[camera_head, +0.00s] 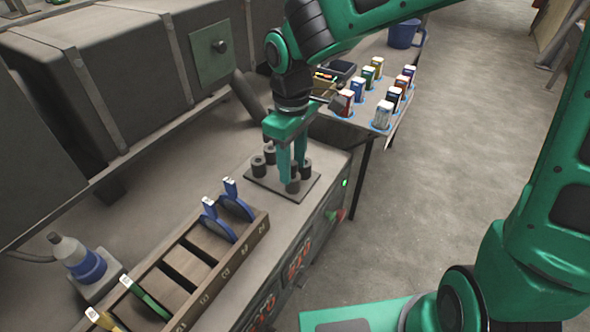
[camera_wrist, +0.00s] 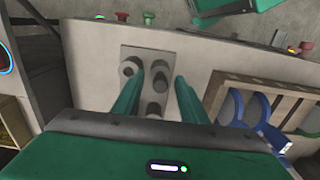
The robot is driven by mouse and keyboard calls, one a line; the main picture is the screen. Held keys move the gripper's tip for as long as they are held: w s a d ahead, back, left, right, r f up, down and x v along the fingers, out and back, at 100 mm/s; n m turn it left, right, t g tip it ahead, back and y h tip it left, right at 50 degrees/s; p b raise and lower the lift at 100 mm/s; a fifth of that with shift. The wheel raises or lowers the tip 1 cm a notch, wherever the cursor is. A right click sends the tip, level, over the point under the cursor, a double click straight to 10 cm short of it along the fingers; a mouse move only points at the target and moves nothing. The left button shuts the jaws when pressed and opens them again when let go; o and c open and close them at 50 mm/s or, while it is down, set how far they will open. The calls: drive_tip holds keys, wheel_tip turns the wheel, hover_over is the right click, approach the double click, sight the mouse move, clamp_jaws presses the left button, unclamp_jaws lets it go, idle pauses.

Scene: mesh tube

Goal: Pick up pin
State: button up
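Several short dark cylinders stand upright on a grey square plate (camera_head: 264,186) on the bench. They are the only pin-like things near my gripper, and I cannot tell which is the pin. One cylinder (camera_head: 258,168) is at the plate's left and another (camera_head: 293,185) at its front. My green gripper (camera_head: 291,170) points down over the plate, its fingers apart and low among the cylinders. In the wrist view a cylinder (camera_wrist: 160,78) shows between the fingertips, with clear gaps beside it. Another (camera_wrist: 155,109) is nearer the palm. Contact cannot be seen.
A blue and white bottle (camera_head: 76,258) is at the left. A side table holds small boxes (camera_head: 382,115) and a blue mug (camera_head: 404,34). A bulky grey machine (camera_head: 120,70) stands behind.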

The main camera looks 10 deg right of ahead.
drive_tip(key=shift+f, duration=0.2)
clamp_jaws()
drive_tip(key=shift+r, duration=0.15)
